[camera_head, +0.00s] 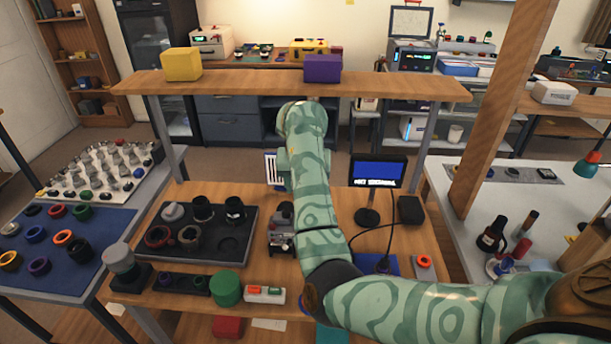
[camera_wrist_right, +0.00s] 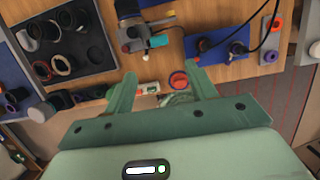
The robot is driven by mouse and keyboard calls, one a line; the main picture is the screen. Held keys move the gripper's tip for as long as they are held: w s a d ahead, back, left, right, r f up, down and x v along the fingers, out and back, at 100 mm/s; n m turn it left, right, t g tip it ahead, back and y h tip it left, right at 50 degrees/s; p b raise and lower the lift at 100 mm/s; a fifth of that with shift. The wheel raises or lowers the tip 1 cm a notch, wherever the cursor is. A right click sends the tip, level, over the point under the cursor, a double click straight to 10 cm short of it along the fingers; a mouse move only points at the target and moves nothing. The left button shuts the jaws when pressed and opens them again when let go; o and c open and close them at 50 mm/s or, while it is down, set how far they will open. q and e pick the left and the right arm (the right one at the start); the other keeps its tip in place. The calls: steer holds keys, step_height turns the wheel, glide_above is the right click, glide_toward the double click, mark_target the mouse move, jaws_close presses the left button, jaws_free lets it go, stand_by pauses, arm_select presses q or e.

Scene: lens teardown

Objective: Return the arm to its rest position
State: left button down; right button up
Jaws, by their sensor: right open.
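My right arm (camera_head: 316,190) is green and patterned. In the head view it comes in from the lower right, bends at a dark elbow and reaches up over the middle of the workbench (camera_head: 150,225). Its gripper is hidden there. In the right wrist view my right gripper (camera_wrist_right: 161,72) shows two green fingers spread apart with nothing held between them. A red ring-shaped thing (camera_wrist_right: 178,79) appears between the fingers in that picture; its distance from them is unclear. My left gripper is in neither view.
A dark tray (camera_head: 243,262) with lens parts lies left of my arm. A small dark device (camera_head: 281,228) stands close beside the forearm. A blue-screen monitor (camera_head: 378,171) and cable stand to the right. A wooden shelf (camera_head: 240,84) spans the back; a post (camera_head: 503,105) rises at right.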

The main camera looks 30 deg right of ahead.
steer(key=shift+s+r, duration=0.1)
steer(key=shift+r, duration=0.15)
stand_by(0.3)
